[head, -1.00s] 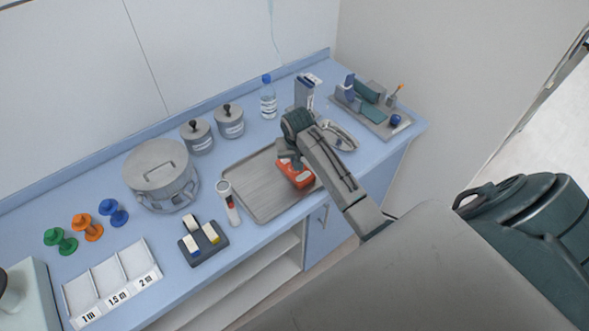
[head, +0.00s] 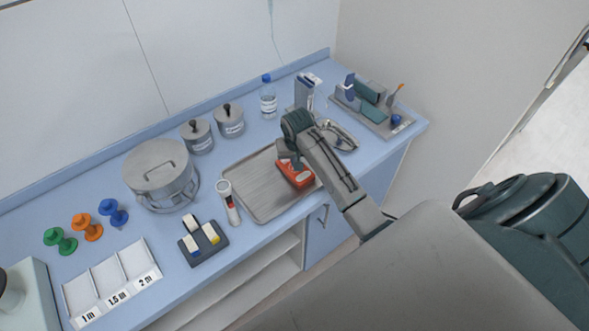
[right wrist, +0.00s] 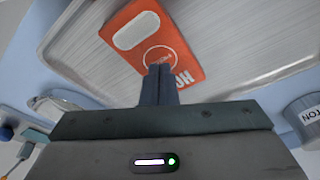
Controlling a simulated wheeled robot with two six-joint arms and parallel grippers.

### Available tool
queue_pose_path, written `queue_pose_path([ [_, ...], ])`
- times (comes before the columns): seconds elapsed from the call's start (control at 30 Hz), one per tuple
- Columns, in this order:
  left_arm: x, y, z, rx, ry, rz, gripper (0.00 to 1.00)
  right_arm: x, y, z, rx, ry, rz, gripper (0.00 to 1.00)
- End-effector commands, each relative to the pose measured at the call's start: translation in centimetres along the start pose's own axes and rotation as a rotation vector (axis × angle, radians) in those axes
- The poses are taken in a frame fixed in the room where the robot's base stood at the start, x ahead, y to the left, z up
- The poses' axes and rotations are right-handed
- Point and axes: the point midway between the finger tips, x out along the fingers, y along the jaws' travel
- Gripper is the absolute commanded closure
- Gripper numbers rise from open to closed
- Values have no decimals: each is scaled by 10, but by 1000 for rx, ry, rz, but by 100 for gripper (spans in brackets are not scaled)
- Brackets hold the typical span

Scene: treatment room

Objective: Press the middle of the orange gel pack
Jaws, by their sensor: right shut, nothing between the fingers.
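The orange gel pack (head: 298,174) lies on the grey metal tray (head: 252,203) on the blue counter. In the right wrist view the pack (right wrist: 185,52) shows a pale oval, a round ring mark and white lettering. My right gripper (right wrist: 160,70) is shut and empty, its fingertips over the ring mark near the middle of the pack. I cannot tell for sure whether the tips touch it. In the head view my right arm and gripper (head: 288,160) hide part of the pack. My left gripper does not show.
A lidded pot (head: 160,180), two lidded jars (head: 197,137), a bottle (head: 268,100) and a kidney dish (head: 345,140) stand around. A second tray (head: 385,128) is at the right.

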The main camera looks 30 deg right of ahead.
Motion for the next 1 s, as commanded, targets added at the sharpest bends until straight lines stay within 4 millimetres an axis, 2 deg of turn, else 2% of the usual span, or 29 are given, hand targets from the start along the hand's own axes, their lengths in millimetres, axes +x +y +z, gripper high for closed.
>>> queue_pose_path([
  [1.0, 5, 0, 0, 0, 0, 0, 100, 16, 0, 5, 0, -5, 0, 100],
])
